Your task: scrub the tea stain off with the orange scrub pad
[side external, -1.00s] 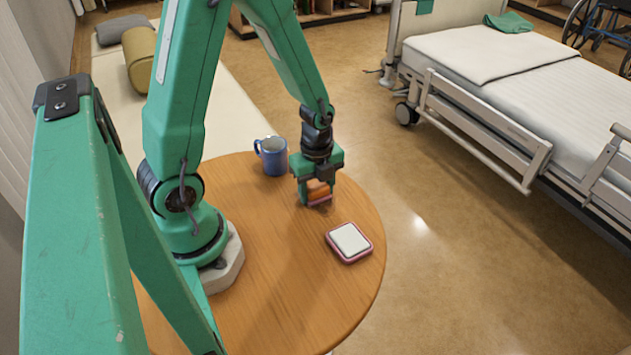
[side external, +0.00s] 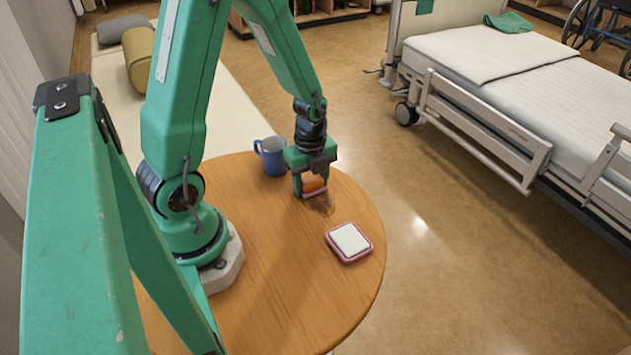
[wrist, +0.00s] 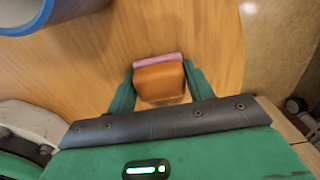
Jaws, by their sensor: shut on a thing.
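My gripper (side external: 311,184) is shut on the orange scrub pad (wrist: 160,82), which has a pink layer along its far or lower side. In the side view the pad (side external: 313,183) is low at the round wooden table, at or just above its top; I cannot tell if it touches. The brown tea stain (side external: 322,205) shows on the table just in front of the pad. The stain is not distinct in the wrist view. In the wrist view the pad sits between both green fingers (wrist: 160,88).
A blue mug (side external: 271,157) stands close to the left of my gripper; its rim shows in the wrist view (wrist: 45,22). A white-topped, pink-edged square item (side external: 349,242) lies near the table's right edge. The wooden table (side external: 270,270) is clear at the front.

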